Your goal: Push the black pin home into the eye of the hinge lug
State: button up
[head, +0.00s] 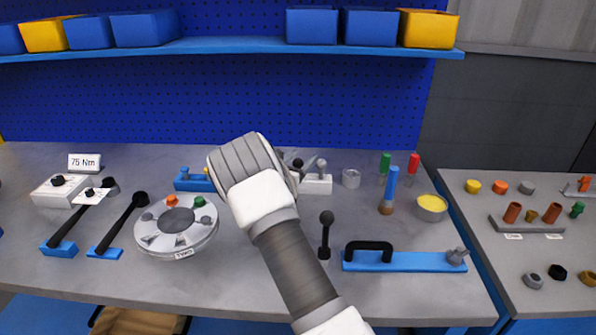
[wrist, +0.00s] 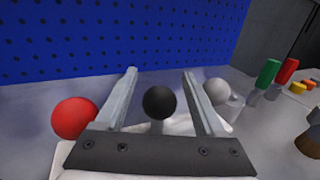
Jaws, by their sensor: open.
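A black ball-headed pin (wrist: 159,103) stands between the two fingers of my gripper (wrist: 159,72) in the wrist view. The fingers are apart, with a visible gap on both sides of the ball. A red ball (wrist: 74,118) is left of the fingers and a grey ball (wrist: 216,91) is right of them. In the head view the black ball (head: 298,163) shows just right of my wrist, beside the grey ball (head: 321,163) over a white block (head: 317,185). My arm hides the red ball there. The hinge lug's eye and the pin's depth cannot be made out.
A black ball-topped lever (head: 326,235) stands in front on the bench. A blue bar with a black handle (head: 368,250) is at front right, a round flanged disc (head: 176,240) at left. A grey cup (head: 351,178) and a blue-handled tool (head: 390,185) stand right of the block.

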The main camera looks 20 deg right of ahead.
jog(key=shift+w+d, duration=0.15)
jog(key=shift+w, duration=0.05)
grip_shut()
dwell(0.5)
